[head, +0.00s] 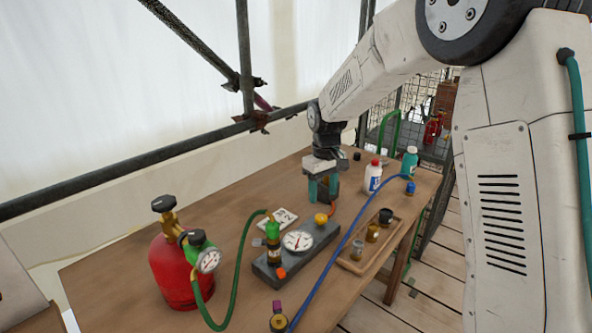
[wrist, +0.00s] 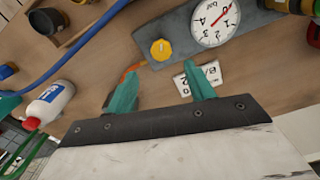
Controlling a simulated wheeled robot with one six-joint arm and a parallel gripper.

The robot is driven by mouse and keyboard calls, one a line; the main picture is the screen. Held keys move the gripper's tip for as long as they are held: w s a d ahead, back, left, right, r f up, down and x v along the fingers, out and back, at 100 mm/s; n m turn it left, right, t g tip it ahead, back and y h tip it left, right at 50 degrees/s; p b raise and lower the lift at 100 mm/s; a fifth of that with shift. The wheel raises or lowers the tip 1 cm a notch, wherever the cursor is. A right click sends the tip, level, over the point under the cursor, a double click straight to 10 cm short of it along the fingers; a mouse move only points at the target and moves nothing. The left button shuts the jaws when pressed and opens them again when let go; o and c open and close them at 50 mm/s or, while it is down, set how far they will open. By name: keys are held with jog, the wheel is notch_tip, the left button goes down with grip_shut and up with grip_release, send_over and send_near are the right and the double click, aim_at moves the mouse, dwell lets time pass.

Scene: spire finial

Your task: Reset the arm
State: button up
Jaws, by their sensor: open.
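My gripper (head: 322,190) hangs down over the far part of the wooden table (head: 220,222), at the end of my white arm. In the wrist view its two green fingers (wrist: 160,92) stand apart with nothing between them. The gripper is beyond the grey gauge block (head: 262,272) with its white dial (head: 298,241) and yellow knob (head: 321,219). In the wrist view the yellow knob (wrist: 161,50) lies past the fingers. A white numbered card (wrist: 203,76) lies near the right finger. I cannot tell the exact height of the fingertips above the table.
A red gas cylinder (head: 172,272) with a green hose stands at the left. A white bottle (head: 373,177) and a teal bottle (head: 410,162) stand right of the gripper. A wooden tray (head: 357,266) holds small jars. A blue hose (head: 340,246) crosses the table. Scaffold bars (head: 150,163) run behind.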

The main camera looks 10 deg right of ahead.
jog(key=s+d+r+m, duration=0.1)
jog(key=s+r, duration=0.3)
jog(key=s, duration=0.8)
jog(key=s+d+r+m+t, duration=0.1)
jog(key=s+r, duration=0.3)
jog(key=s, duration=0.9)
jog(key=s+d+r+m, duration=0.1)
jog(key=s+r, duration=0.3)
jog(key=s, duration=0.9)
jog(key=shift+d+m, duration=0.3)
jog(key=shift+m, duration=0.5)
